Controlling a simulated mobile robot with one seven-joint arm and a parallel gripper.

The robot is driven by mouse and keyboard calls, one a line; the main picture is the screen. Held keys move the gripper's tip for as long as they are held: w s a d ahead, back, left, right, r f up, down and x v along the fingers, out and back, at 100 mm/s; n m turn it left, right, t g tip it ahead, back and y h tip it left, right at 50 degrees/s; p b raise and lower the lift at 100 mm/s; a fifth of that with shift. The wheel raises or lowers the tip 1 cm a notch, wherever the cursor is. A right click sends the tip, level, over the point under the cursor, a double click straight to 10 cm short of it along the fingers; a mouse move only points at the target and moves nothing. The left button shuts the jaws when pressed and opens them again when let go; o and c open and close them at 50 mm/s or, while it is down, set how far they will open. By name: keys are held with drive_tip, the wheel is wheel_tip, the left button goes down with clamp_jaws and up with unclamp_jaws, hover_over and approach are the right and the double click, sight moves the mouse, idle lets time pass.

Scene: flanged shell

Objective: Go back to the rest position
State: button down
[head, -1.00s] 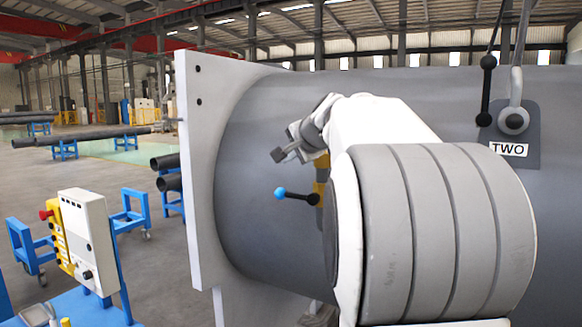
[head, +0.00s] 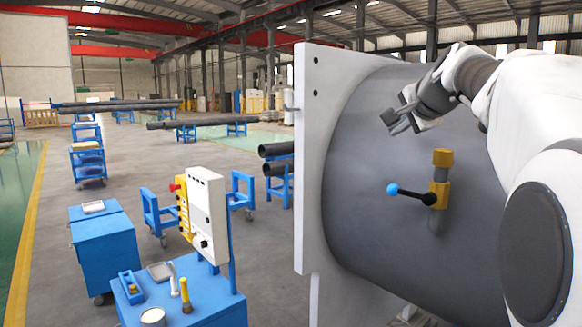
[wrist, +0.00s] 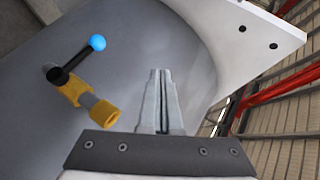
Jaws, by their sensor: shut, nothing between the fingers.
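My gripper (head: 395,122) is shut and empty, held in front of the grey shell (head: 385,235), up and to the left of a yellow valve (head: 441,187). The valve has a black lever with a blue ball end (head: 392,189) that points left. In the wrist view my closed fingers (wrist: 162,90) point toward the shell and its white flange (wrist: 250,35). There the yellow valve (wrist: 103,112) and the blue ball (wrist: 97,42) lie to the left of the fingers, apart from them.
The white flange plate (head: 310,165) stands upright at the shell's left end. A white and yellow control box (head: 206,215) stands on a blue cart (head: 220,307) with tools on it. A blue cabinet (head: 103,250) is at the left. Open floor lies beyond, with pipes on blue stands.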

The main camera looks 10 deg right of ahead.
drive_tip(key=s+a+f+n+g+b, duration=0.1)
drive_tip(key=s+a+f+n, duration=0.4)
drive_tip(key=s+f, duration=0.5)
drive_tip(key=s+a+f+n+g+y, duration=0.1)
drive_tip(key=s+a+f+n+g, duration=0.3)
drive_tip(key=s+a+f, duration=0.4)
drive_tip(key=s+a+f+n+g+b, duration=0.1)
drive_tip(key=s+a+f+n, duration=0.5)
drive_tip(key=s+f, duration=0.6)
wheel_tip(320, 180, down, 2)
drive_tip(key=shift+s+a+f+n+g+y+b, duration=0.1)
drive_tip(key=shift+s+a+n+g+y+b, duration=0.25)
drive_tip(key=shift+a+g, duration=0.35)
